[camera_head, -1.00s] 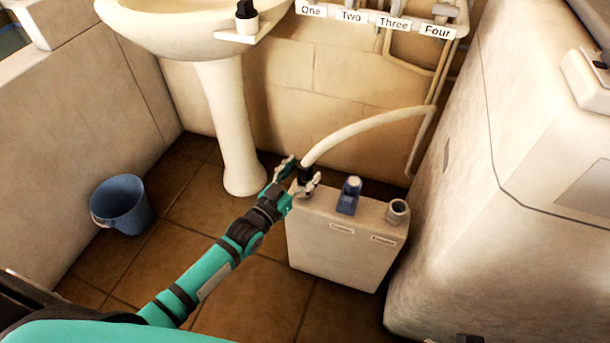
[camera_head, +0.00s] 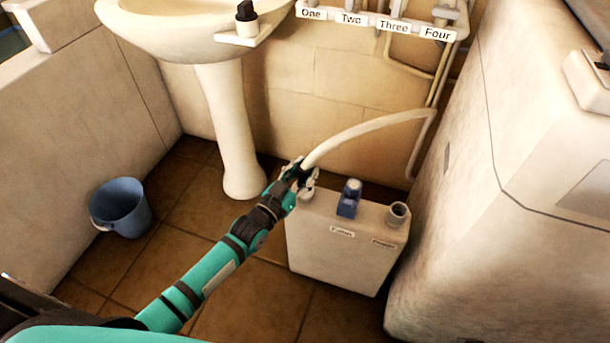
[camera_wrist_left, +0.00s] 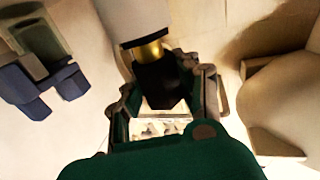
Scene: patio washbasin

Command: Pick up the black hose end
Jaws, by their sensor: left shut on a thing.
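The black hose end (camera_wrist_left: 160,82) sits between the fingers of my left gripper in the left wrist view, below a brass ring and the white hose (camera_wrist_left: 135,20). My left gripper (camera_head: 301,176) is shut on it, at the upper left corner of the white box in the head view. The white hose (camera_head: 365,127) arches from the gripper to the right and bends down by the wall. The gripper mostly hides the hose end in the head view. My right gripper is not in view.
A white box (camera_head: 340,245) with a blue valve (camera_head: 349,198) and a grey port (camera_head: 397,214) stands on the tiled floor. A pedestal basin (camera_head: 228,130) is behind. A blue bucket (camera_head: 121,207) stands left; a large white appliance (camera_head: 500,200) is right.

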